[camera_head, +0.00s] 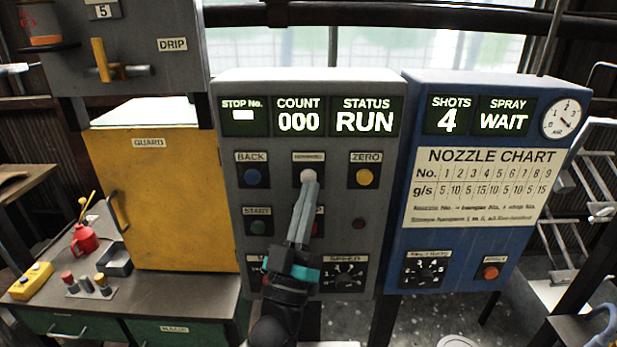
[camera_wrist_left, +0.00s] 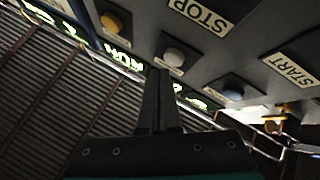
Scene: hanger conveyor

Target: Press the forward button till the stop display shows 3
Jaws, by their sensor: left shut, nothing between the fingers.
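The forward button (camera_head: 308,177) is the pale middle button in the top row of the grey panel (camera_head: 227,190); its label is small and blurred. The stop display (camera_head: 243,116) shows a white bar and no digit. My left gripper (camera_head: 309,186) is shut and empty, its fingertips at the lower edge of the forward button. In the left wrist view the fingertips (camera_wrist_left: 158,74) are beside the pale button (camera_wrist_left: 173,57); I cannot tell whether they touch. Count reads 000 and status reads RUN. My right gripper is not in view.
The blue back button (camera_head: 252,177) and yellow zero button (camera_head: 363,177) flank it. The green start button (camera_head: 258,227) is below left; the stop button is mostly hidden by my gripper. A blue nozzle panel (camera_head: 400,235) stands right, a yellow guard (camera_head: 165,200) left.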

